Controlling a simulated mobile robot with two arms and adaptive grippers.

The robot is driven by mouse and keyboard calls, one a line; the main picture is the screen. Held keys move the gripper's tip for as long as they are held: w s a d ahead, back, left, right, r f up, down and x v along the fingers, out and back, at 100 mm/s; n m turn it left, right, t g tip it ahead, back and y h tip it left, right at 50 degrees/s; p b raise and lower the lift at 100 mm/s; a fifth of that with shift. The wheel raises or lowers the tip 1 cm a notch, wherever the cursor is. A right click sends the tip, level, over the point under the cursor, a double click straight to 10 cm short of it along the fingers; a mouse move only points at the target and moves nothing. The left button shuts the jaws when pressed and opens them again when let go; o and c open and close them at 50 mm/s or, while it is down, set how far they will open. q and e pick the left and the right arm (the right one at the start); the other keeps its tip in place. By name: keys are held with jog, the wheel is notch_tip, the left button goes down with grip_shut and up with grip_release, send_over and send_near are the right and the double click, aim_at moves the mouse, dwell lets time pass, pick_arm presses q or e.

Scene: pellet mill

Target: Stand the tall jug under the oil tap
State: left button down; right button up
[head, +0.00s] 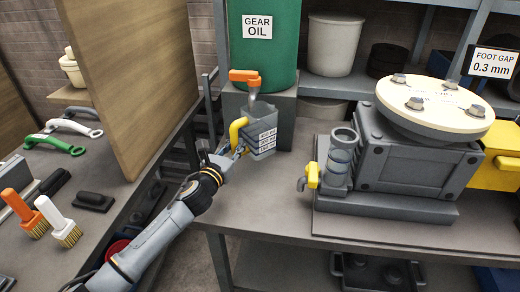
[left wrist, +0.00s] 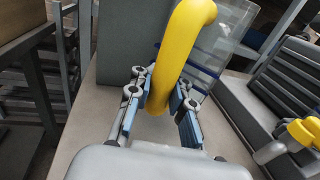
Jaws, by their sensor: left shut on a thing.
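The clear jug (head: 264,140), with graduation labels on its side and a yellow handle (head: 236,130), is below the oil tap (head: 244,77) in the head view. The tap has an orange lever and a metal spout above the jug's mouth. My left gripper (head: 238,151) is shut on the handle, at the jug's left. In the left wrist view the handle (left wrist: 183,45) passes between the blue-padded fingers (left wrist: 165,103), with the clear jug body (left wrist: 222,40) behind it. I cannot tell whether the jug's base touches the bench. My right gripper is not in view.
The green gear oil drum (head: 263,45) stands on a grey block behind the jug. The grey mill housing (head: 415,150), with a yellow-handled valve (head: 313,175), stands to the right. A wooden panel (head: 130,75) rises at the left. The bench front (head: 260,205) is clear.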

pick_arm(q)
jog(key=shift+a+f, duration=0.1)
jog(key=shift+f, duration=0.05)
jog(key=shift+w+a+f+h+b, duration=0.1)
jog(key=shift+a+f+h+b, duration=0.05)
jog(key=shift+a+f+b, duration=0.4)
jog(key=shift+w+a+f+h+b, duration=0.15)
jog(key=shift+a+f+b, duration=0.15)
jog(key=shift+f+b, duration=0.3)
jog(key=shift+a+f+m, duration=0.2)
jog(key=shift+f+m, duration=0.05)
jog(key=shift+m, duration=0.05)
jog(key=shift+f, duration=0.1)
jog(key=shift+f+b, duration=0.35)
jog(key=shift+b, duration=0.1)
jog(key=shift+f, duration=0.1)
jog(key=shift+f+b, duration=0.6)
jog(key=shift+b, duration=0.05)
jog(key=shift+f, duration=0.1)
